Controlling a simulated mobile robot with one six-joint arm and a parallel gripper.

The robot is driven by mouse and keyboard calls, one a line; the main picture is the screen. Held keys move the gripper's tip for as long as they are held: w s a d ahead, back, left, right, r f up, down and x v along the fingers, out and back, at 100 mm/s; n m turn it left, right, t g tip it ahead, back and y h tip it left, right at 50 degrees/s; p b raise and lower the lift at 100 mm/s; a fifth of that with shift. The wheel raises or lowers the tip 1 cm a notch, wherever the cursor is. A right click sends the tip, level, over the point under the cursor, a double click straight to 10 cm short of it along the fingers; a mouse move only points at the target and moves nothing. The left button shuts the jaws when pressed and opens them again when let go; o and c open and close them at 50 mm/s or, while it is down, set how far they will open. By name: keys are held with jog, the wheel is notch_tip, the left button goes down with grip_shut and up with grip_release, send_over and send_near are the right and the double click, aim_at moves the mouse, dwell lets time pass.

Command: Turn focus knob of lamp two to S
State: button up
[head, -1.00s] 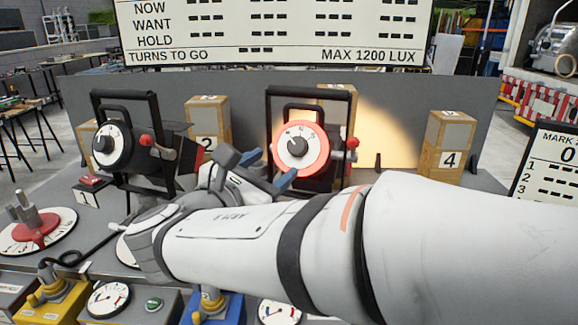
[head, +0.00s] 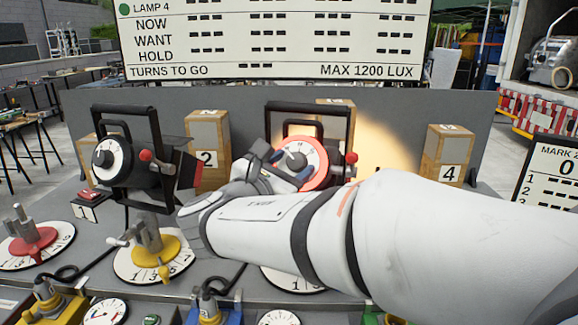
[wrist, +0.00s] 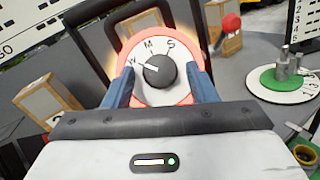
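The lamp with the red-ringed focus dial (head: 316,172) stands right of centre in the head view. In the wrist view its white dial (wrist: 160,95) carries the letters W, M and S. The dark focus knob (wrist: 160,72) sits in the dial's middle, and its white pointer line aims left towards W. My gripper (head: 289,168) is in front of the dial. In the wrist view its blue fingers (wrist: 160,70) are spread open on both sides of the knob, with visible gaps to it. My gripper partly covers the dial in the head view.
Another lamp with a white dial (head: 112,158) stands at left. Numbered wooden boxes (head: 208,150) stand behind. A yellow turntable (head: 160,248) and a red one (head: 35,245) lie in front. A red knob (wrist: 231,22) sticks out right of the dial.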

jog(key=c, duration=0.9)
jog(key=shift+a+m+g, duration=0.1)
jog(key=shift+m+g, duration=0.2)
jog(key=shift+m, duration=0.1)
jog(key=m+g+h, duration=0.1)
jog(key=m, duration=0.1)
jog(key=m+g+h, duration=0.1)
jog(key=m, duration=0.1)
jog(key=shift+w+a+r+m, duration=0.1)
jog(key=shift+w+a+m, duration=0.05)
jog(key=shift+m, duration=0.15)
jog(key=m+g, duration=0.2)
jog(key=m, duration=0.1)
jog(key=m+g, duration=0.1)
jog(key=m, duration=0.1)
jog(key=shift+w+r, duration=0.15)
jog(key=shift+r, duration=0.1)
jog(key=m+g, duration=0.1)
jog(key=m, duration=0.1)
jog(key=m+g+p, duration=0.1)
jog(key=m, duration=0.2)
jog(key=shift+w+r+m+g+y, duration=0.15)
jog(key=shift+r+m+g+y, duration=0.15)
jog(key=shift+g, duration=0.1)
jog(key=shift+m+g+y+p, duration=0.45)
jog(key=shift+m+g+y, duration=0.3)
jog(key=shift+m, duration=0.85)
jog(key=o, duration=1)
jog(key=shift+r, duration=0.1)
